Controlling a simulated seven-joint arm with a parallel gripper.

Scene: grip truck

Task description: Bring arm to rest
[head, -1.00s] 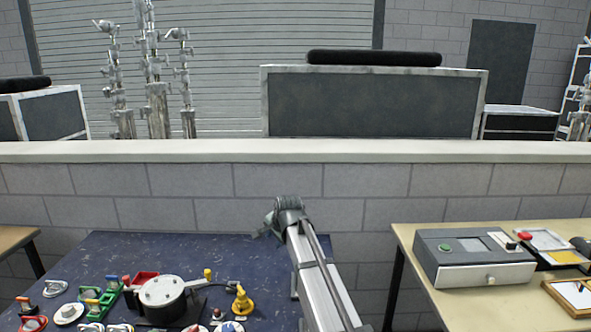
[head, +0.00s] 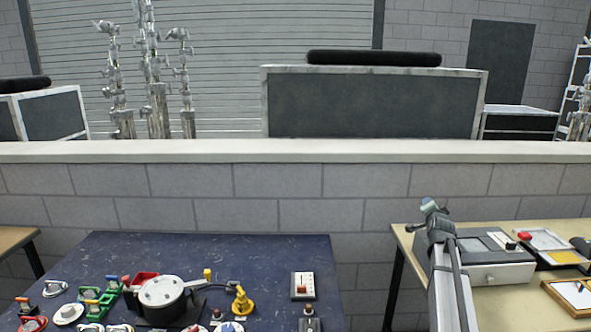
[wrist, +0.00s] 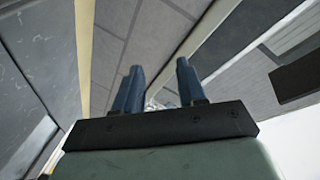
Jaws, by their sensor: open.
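My arm reaches up from the bottom of the head view, in front of the left part of the right-hand table (head: 510,300). My gripper (head: 430,205) is at its upper end, raised in front of the grey box on that table. In the wrist view, the two blue-grey fingers of my gripper (wrist: 157,88) stand apart with nothing between them. Beyond them are the block wall and a pale edge. My arm hides part of the grey box and the table's left side.
The dark blue table (head: 250,265) holds a round grey device (head: 162,292), a yellow part (head: 241,303), and small coloured fittings. A switch plate (head: 303,285) sits at its right. The grey box (head: 495,270) stands on the right-hand table. A block wall (head: 290,185) runs behind.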

